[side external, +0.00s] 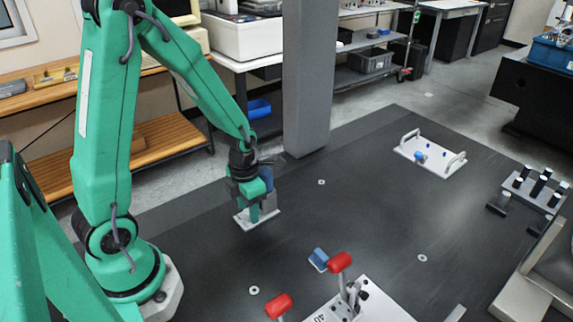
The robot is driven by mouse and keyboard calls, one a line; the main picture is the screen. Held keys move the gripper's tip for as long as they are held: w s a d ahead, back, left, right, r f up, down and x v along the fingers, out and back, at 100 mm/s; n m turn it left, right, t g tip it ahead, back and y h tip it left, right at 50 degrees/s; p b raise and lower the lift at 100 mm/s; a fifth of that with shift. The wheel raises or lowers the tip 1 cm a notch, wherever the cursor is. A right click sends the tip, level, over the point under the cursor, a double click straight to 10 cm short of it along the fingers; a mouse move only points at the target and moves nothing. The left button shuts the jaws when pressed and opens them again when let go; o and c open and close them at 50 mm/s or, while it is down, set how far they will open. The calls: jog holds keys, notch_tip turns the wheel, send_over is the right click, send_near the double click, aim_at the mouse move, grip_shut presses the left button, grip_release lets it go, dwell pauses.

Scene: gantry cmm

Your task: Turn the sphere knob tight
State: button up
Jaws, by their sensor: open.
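My gripper (256,209) is low over a small white plate (243,219) on the dark table, left of the grey column. It points down, with its green fingers in front of a grey upright part that stands on the plate. A blue piece (267,176) shows just behind the gripper. I cannot make out a sphere knob; my gripper hides much of this spot. The jaws are open, and whether they are around anything cannot be told.
A clamp plate with red handles (340,262) and a blue block (319,260) are in front. A white plate with two handles (430,157) lies at the far right. The table's middle is mostly clear.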

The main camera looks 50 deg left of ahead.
grip_shut()
jog(key=shift+m, duration=2.9)
grip_release()
